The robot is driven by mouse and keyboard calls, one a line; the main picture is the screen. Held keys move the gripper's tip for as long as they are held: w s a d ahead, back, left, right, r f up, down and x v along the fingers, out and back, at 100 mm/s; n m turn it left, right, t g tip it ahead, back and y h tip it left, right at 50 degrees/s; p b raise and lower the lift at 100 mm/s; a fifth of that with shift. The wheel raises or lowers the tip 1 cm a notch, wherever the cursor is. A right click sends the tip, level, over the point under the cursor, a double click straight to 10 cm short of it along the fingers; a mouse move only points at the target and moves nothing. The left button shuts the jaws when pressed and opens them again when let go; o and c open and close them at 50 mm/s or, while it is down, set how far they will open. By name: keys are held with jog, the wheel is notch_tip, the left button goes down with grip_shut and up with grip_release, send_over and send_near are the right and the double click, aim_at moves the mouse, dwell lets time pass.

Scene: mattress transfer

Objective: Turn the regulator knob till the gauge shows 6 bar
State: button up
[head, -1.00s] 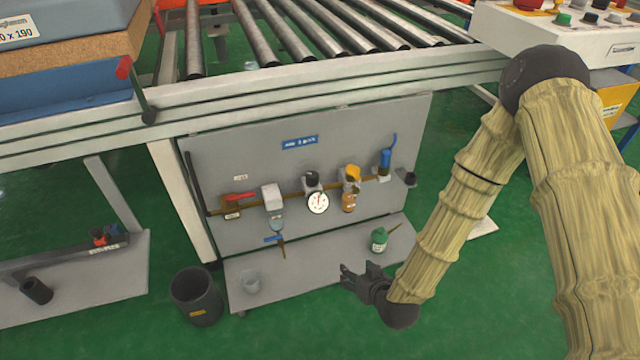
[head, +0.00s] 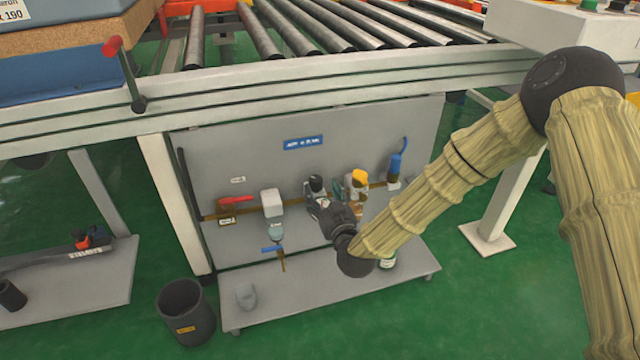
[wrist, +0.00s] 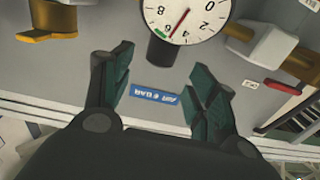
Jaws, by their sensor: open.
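The regulator's black knob (head: 316,183) sits on the pipe of the grey panel. In the wrist view the dark knob (wrist: 161,50) shows just below the gauge, beyond my fingertips. The white round gauge (wrist: 200,20) is partly cut off by the top edge there and appears upside down. Its red needle points down-left near a small green mark; I cannot read the exact value. In the head view my gripper hides the gauge. My gripper (head: 318,208) is in front of the regulator. In the wrist view my gripper (wrist: 159,68) is open, its fingers apart and empty.
A red-handled valve (head: 236,201), a white filter unit (head: 272,203), a yellow-topped unit (head: 359,180) and a blue part (head: 396,165) share the pipe. A blue label (head: 303,142) is on the panel. The conveyor frame (head: 300,90) runs above. A dark bin (head: 186,310) stands lower left.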

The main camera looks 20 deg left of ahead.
aim_at(318, 183)
jog(key=b+x, duration=0.2)
jog(key=x, duration=0.4)
jog(key=shift+w+a, duration=0.15)
jog(key=shift+w, duration=0.15)
jog(key=c, duration=1)
jog(key=shift+r, duration=0.1)
jog(key=shift+c, duration=0.2)
